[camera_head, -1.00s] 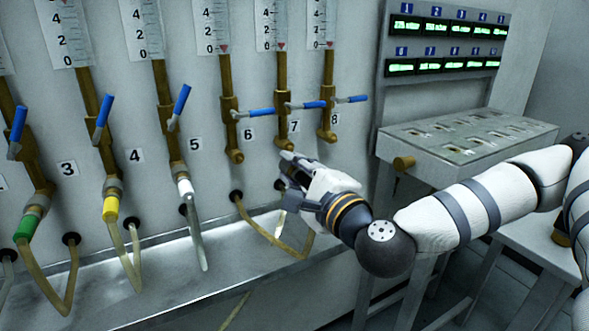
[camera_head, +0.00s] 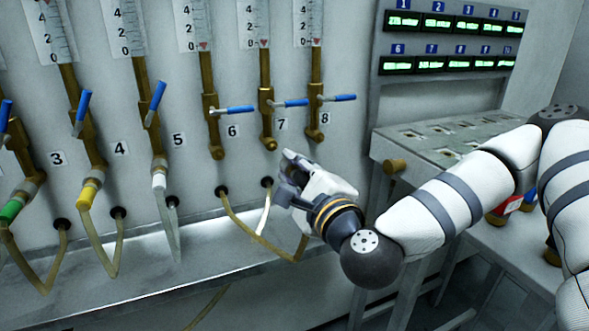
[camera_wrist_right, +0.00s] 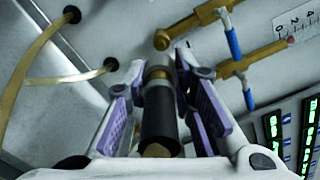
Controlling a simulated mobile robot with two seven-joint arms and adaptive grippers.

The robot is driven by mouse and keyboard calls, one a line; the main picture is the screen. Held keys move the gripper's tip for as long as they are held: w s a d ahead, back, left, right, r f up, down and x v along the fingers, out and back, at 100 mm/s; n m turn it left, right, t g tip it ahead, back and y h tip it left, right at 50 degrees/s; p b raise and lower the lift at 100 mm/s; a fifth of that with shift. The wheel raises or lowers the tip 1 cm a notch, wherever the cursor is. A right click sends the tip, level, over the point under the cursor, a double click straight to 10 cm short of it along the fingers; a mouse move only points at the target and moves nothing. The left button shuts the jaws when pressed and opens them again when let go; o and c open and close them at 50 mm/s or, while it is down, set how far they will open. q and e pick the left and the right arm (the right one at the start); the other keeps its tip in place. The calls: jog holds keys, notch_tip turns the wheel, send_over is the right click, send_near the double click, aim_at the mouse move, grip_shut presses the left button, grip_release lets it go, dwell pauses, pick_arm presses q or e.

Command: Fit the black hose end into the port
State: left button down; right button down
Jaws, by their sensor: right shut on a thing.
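In the right wrist view, the black hose end (camera_wrist_right: 160,118) is a dark sleeve with a grey collar, lying between the fingers of my right gripper (camera_wrist_right: 158,75), which is shut on it. In the head view, my right gripper (camera_head: 287,168) is just below and right of the brass outlet under number 7 (camera_head: 270,144), apart from it. The held end is mostly hidden there by the gripper. Brass outlets also show in the wrist view beyond the fingertips (camera_wrist_right: 162,40). Which outlet is the port, I cannot tell. My left gripper is out of view.
Blue valve handles (camera_head: 290,103) stick out above the outlets. Tan tubing (camera_head: 245,228) loops from a wall hole toward my right gripper. A metal trough (camera_head: 140,262) runs below. A grey bench (camera_head: 455,140) stands right, under green displays. Yellow and green hose fittings are at left.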

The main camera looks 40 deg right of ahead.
aim_at(274, 148)
jog(key=x, duration=0.5)
jog(key=shift+w+d+b, duration=0.15)
jog(key=shift+w+b, duration=0.15)
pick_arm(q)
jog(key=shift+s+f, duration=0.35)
pick_arm(e)
jog(key=shift+r, duration=0.1)
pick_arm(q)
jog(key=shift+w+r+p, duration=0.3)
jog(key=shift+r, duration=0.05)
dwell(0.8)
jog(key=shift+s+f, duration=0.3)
pick_arm(e)
jog(key=shift+x, duration=1.3)
jog(key=c, duration=1.3)
grip_release()
jog(key=shift+s, duration=0.15)
jog(key=v, duration=0.7)
jog(key=shift+s, duration=0.15)
